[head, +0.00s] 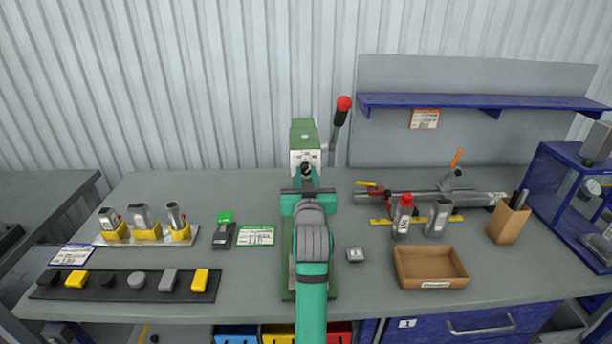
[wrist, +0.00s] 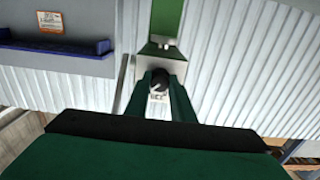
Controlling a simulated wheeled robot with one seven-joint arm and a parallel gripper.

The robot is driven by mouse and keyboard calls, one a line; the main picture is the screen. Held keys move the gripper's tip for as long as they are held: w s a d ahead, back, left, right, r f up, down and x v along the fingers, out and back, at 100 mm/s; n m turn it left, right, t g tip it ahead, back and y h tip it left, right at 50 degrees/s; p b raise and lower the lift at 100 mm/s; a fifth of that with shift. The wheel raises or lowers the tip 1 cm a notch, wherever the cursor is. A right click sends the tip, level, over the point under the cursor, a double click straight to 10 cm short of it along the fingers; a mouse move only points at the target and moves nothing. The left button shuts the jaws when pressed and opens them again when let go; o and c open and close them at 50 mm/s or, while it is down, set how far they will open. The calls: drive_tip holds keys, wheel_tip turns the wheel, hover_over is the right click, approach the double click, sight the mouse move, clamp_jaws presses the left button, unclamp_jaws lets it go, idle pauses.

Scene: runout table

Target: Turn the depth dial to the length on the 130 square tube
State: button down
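The depth dial (wrist: 158,80) is a dark round knob with a light mark on the front of the green and pale machine (head: 303,140). My gripper (wrist: 158,85) faces it, with one green finger on either side and tips close against the knob's edges. In the head view my gripper (head: 307,172) hides much of the dial. The scale by the dial is too small to read. Grey tubes stand in yellow holders at the left: one on the left (head: 109,218), a squarish middle one (head: 141,217) and one on the right (head: 176,216). Their labels are illegible.
A blue-edged card (head: 72,255) and a green-edged card (head: 255,235) lie on the bench, near a strip of several small blocks (head: 122,286). A red-knobbed lever (head: 340,115) rises beside the machine. A cardboard tray (head: 430,267) stands at the right.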

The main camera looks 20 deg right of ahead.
drive_tip(key=shift+n, duration=0.3)
drive_tip(key=n, duration=0.3)
drive_tip(key=shift+n, duration=2.4)
drive_tip(key=c, duration=1.5)
unclamp_jaws()
drive_tip(key=shift+c, duration=0.2)
drive_tip(key=v, duration=1.1)
